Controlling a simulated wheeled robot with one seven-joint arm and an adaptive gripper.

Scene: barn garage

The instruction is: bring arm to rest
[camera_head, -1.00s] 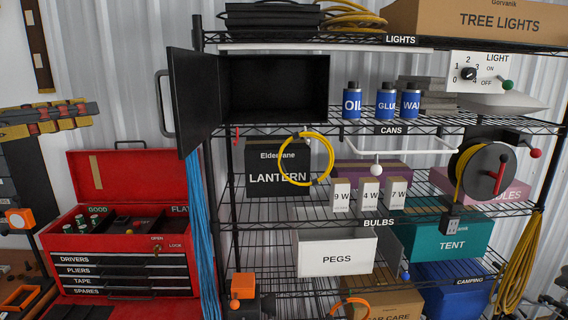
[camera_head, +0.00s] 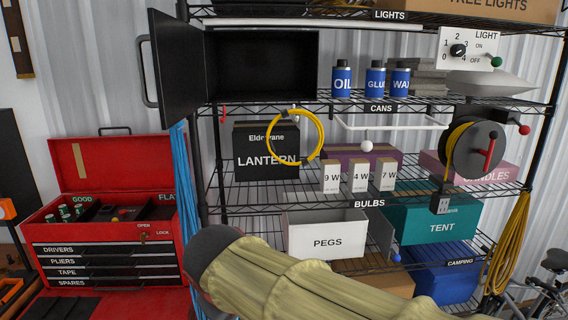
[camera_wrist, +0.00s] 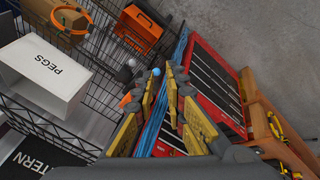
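My gripper (camera_wrist: 173,70) shows in the wrist view, with yellow and grey fingers. Their tips come close together and nothing shows held between them. It points past blue hanging cables (camera_wrist: 180,45) and the red toolbox (camera_wrist: 215,75). In the head view only my arm shows, a beige-covered link across the bottom middle. My gripper is out of that view.
The wire shelf holds the PEGS bin (camera_head: 325,241), LANTERN box (camera_head: 250,160) and an open black cabinet (camera_head: 262,65). The red toolbox also stands open at left in the head view (camera_head: 105,270). A cord reel (camera_head: 470,150) hangs at right.

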